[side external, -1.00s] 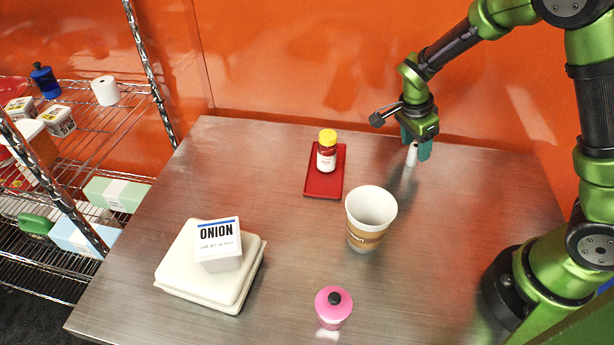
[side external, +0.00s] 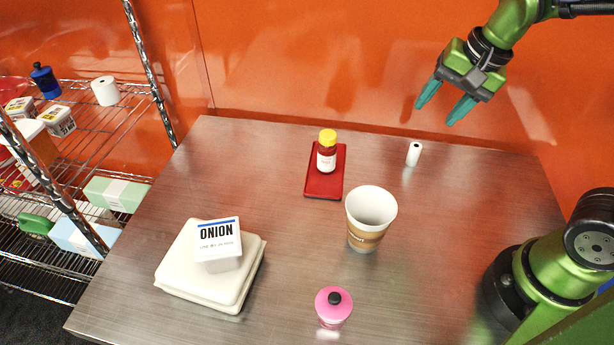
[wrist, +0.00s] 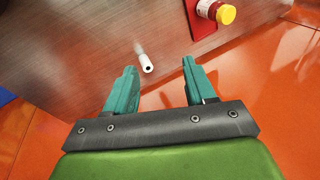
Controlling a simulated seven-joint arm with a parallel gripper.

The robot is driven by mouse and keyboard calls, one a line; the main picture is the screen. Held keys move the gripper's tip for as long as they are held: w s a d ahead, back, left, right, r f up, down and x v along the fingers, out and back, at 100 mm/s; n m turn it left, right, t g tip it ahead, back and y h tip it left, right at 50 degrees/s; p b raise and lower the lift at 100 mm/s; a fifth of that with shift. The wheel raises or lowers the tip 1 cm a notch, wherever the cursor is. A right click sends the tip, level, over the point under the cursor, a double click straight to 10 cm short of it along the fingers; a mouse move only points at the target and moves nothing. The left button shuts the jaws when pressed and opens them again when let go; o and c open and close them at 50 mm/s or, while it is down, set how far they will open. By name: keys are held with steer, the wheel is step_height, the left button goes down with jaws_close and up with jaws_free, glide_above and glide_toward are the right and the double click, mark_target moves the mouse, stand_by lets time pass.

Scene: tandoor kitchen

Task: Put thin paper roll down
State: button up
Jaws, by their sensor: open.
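The thin paper roll (side external: 414,154) is small and white and stands upright on the steel table, near its back edge on the right. It also shows in the wrist view (wrist: 147,64), with its dark core hole facing up. My gripper (side external: 443,108) is open and empty, above the table and apart from the roll, up and to the right of it in the side view. In the wrist view the teal fingers (wrist: 159,79) are spread wide, with the roll beyond them.
A red tray (side external: 323,193) holds a yellow-capped bottle (side external: 327,158). A paper cup (side external: 368,220), a pink lidded jar (side external: 333,307) and a white container (side external: 190,277) with an onion box (side external: 218,246) stand nearer the front. A wire shelf (side external: 85,150) stands at left. The orange wall rises behind.

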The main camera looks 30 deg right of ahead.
steer(key=s+a+r+n+t, duration=0.2)
steer(key=s+r+n+t, duration=0.1)
steer(key=s+n, duration=0.3)
steer(key=shift+a+n+t+y, duration=0.3)
steer(key=shift+a+n+y, duration=0.1)
steer(key=shift+n, duration=0.1)
stand_by(0.7)
